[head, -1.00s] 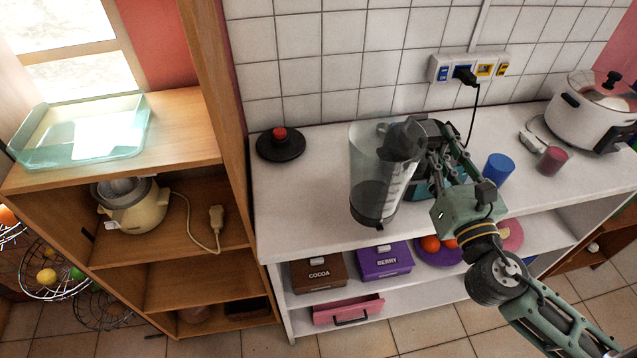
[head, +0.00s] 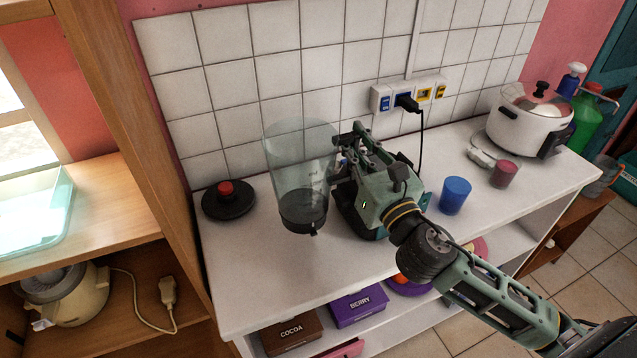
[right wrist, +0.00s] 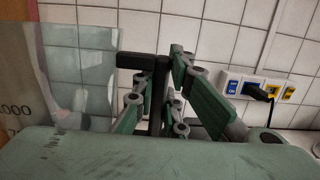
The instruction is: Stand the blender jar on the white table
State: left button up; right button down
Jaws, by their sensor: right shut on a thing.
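The blender jar (head: 302,165) is clear with a dark bottom collar and looks upright over the left part of the white table (head: 262,285). I cannot tell whether its bottom touches the top. My right gripper (head: 345,150) is at the jar's right side, shut on its dark handle. In the right wrist view the clear jar wall (right wrist: 80,75) fills the left side and the dark handle (right wrist: 156,95) lies between the fingers (right wrist: 160,90). The dark teal blender base (head: 352,212) is mostly hidden behind my gripper. My left gripper is not in view.
A black lid with a red knob (head: 228,200) lies left of the jar. A blue cup (head: 455,195), a dark red cup (head: 504,174) and a white cooker (head: 530,118) stand to the right. A tall wooden shelf (head: 125,130) borders the left. The table front is clear.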

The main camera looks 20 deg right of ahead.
jog(key=a+f, duration=0.1)
jog(key=a, duration=0.1)
jog(key=a+f, duration=0.1)
jog(key=a, duration=0.1)
jog(key=w+a+f, duration=0.1)
jog(key=a, duration=0.1)
jog(key=shift+f, duration=0.2)
notch_tip(320, 180, down, 4)
jog(key=shift+f+b, duration=0.1)
jog(key=shift+b, duration=0.65)
jog(key=c, duration=2.3)
grip_release()
jog(key=shift+d+f, duration=0.1)
jog(key=shift+f, duration=0.1)
jog(key=o, duration=0.5)
jog(key=shift+s+r, duration=0.15)
